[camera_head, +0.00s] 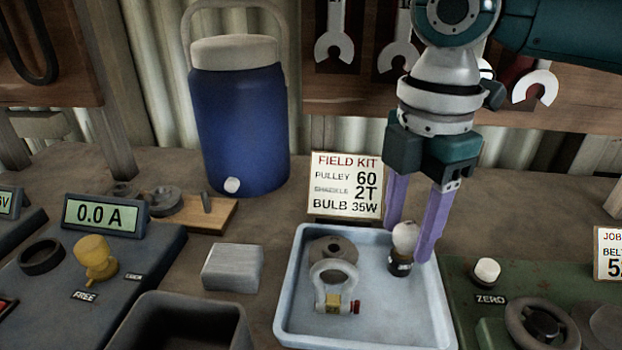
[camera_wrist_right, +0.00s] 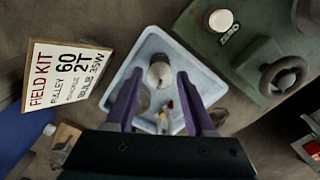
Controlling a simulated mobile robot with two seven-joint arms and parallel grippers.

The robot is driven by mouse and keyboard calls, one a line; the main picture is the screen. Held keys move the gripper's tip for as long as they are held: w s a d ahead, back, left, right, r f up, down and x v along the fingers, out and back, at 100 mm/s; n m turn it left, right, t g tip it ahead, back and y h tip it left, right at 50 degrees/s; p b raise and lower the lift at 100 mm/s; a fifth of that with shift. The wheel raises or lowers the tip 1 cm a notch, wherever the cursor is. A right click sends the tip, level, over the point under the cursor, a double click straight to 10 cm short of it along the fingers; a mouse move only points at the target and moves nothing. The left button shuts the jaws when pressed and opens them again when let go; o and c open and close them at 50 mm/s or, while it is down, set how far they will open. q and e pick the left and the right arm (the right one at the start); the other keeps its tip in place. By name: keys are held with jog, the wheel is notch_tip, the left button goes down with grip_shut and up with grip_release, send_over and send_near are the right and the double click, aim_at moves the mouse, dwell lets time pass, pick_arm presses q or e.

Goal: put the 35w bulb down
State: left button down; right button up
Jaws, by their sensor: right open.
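The bulb (camera_head: 403,242), with a white globe and a dark base, stands upright in the light blue tray (camera_head: 290,314) near its back right. My right gripper (camera_head: 411,241), with purple fingers, is open, its fingertips on either side of the bulb. In the right wrist view the bulb (camera_wrist_right: 159,73) shows ahead of the open fingers (camera_wrist_right: 157,90), with space around it. A grey shackle (camera_head: 333,285) with a red pin end and a grey pulley (camera_head: 333,250) lie in the tray left of the bulb. My left gripper is not in view.
A "FIELD KIT" card (camera_head: 345,184) listing "BULB 35W" stands behind the tray. A green device (camera_head: 500,297) marked "ZERO" is right of it. A grey block (camera_head: 231,268) and dark open bin (camera_head: 180,325) are left. A blue cooler (camera_head: 238,125) stands behind.

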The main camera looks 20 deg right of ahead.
aim_at(409, 225)
notch_tip(409, 225, up, 10)
jog(key=shift+f+p, duration=0.15)
jog(key=shift+p, duration=0.25)
jog(key=shift+a+f, duration=0.1)
jog(key=s+a+f+m+t+y+p, duration=0.1)
jog(key=s+a+f+m+p, duration=0.15)
jog(key=a, duration=0.35)
jog(key=s+a+f+m+t+y+p, duration=0.1)
jog(key=s+a+f+m+y+p, duration=0.15)
jog(key=s+a, duration=0.2)
jog(key=s+d+r+m+t+h+p, duration=0.25)
jog(key=s+d+m+p, duration=0.3)
jog(key=s+m, duration=0.5)
notch_tip(409, 225, up, 37)
jog(key=p, duration=3.6)
jog(key=shift+w+d+r+g+h+p, duration=0.15)
jog(key=shift+w+d+g+h+p, duration=0.05)
jog(key=shift+w+g+h+p, duration=0.2)
jog(key=shift+m, duration=0.25)
